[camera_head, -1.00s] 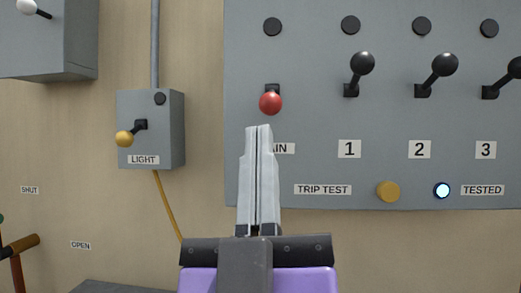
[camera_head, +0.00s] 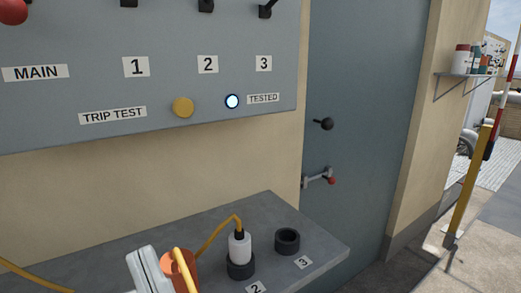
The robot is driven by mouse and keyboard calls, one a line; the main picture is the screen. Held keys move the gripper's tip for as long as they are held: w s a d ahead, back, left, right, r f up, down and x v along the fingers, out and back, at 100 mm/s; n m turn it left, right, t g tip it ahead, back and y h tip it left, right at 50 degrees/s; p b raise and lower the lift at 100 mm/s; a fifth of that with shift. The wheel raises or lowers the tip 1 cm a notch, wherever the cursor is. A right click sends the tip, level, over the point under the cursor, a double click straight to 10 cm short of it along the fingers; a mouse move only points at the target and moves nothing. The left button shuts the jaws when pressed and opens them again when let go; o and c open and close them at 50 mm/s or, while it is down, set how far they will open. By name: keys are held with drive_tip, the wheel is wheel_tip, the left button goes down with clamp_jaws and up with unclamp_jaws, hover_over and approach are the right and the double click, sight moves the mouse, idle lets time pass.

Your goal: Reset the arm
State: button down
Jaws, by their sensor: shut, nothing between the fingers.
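My gripper (camera_head: 143,262) shows at the bottom left of the head view, its pale fingers together and nothing held between them. It appears in front of the grey shelf (camera_head: 205,222), beside an orange round part (camera_head: 180,272) that is partly cut off by the frame. The rest of my arm is out of view.
The grey panel (camera_head: 220,85) has a red knob (camera_head: 12,10), a yellow button (camera_head: 183,107) and a lit lamp (camera_head: 232,101). A white plug (camera_head: 240,246) with a yellow cable stands in socket 2; socket 3 (camera_head: 287,241) is empty.

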drive_tip(key=s+d+f+m+h, duration=0.2)
drive_tip(key=d+f+h, duration=0.2)
drive_tip(key=d+f, duration=0.45)
drive_tip(key=s+d+f+m+h, duration=0.2)
drive_tip(key=d+f+h, duration=0.2)
drive_tip(key=d+f, duration=0.5)
drive_tip(key=s+d+f+m+g+h, duration=0.3)
drive_tip(key=s+d+f+m+h, duration=0.15)
drive_tip(key=s+d+f, duration=0.35)
drive_tip(key=s+d+f+m+g+h, duration=0.25)
drive_tip(key=s+d+f+h, duration=0.3)
drive_tip(key=s, duration=0.35)
wheel_tip(320, 180, up, 12)
drive_tip(key=p, duration=1.2)
drive_tip(key=shift+r+y+p, duration=0.25)
drive_tip(key=shift+y+p, duration=0.05)
drive_tip(key=shift+p, duration=0.1)
drive_tip(key=shift+w+a, duration=0.1)
